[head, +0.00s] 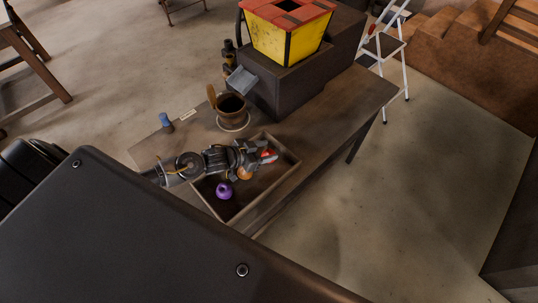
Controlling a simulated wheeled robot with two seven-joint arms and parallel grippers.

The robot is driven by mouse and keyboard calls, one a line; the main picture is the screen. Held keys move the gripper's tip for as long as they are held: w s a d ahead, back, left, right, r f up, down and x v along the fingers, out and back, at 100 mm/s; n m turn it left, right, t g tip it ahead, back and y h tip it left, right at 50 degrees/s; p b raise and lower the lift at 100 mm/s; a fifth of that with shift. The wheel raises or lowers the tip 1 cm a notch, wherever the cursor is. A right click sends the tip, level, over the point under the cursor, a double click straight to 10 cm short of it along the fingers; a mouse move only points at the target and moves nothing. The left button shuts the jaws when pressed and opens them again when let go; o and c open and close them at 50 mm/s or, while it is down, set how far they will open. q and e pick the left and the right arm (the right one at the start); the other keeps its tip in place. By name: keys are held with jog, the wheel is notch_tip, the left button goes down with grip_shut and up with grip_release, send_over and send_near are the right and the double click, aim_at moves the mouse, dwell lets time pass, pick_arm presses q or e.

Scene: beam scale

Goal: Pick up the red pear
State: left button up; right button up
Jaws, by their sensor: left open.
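A small red object (268,157), apparently the red pear, lies near the far right end of a shallow wooden tray (286,177) on the table. My left arm reaches over the tray from the left. My left gripper (262,154) is open right at the red object and partly covers it. I cannot tell whether the fingers touch it. An orange round fruit (245,174) lies just below the gripper, partly hidden by it. A purple fruit (224,190) lies nearer the tray's lower left part. My right gripper is not in view.
A brown bucket (232,118) stands on a pale round base behind the tray, below a grey chute (241,80). A dark block (287,95) carries a yellow and red hopper (285,40). A blue cylinder (166,121) stands at the left. The table's right part (350,103) is clear.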

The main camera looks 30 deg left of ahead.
pick_arm(q)
jog(key=shift+c, duration=0.4)
jog(key=c, duration=1)
jog(key=shift+r, duration=0.1)
jog(key=shift+r, duration=0.45)
grip_shut()
jog(key=s+a+r+b, duration=0.2)
jog(key=a+r, duration=1)
jog(key=a, duration=0.2)
jog(key=s+d+r, duration=0.1)
jog(key=s+d, duration=0.1)
jog(key=d, duration=0.6)
jog(key=s+d+r, duration=0.1)
jog(key=s+d, duration=0.2)
jog(key=d, duration=0.6)
jog(key=shift+r, duration=0.2)
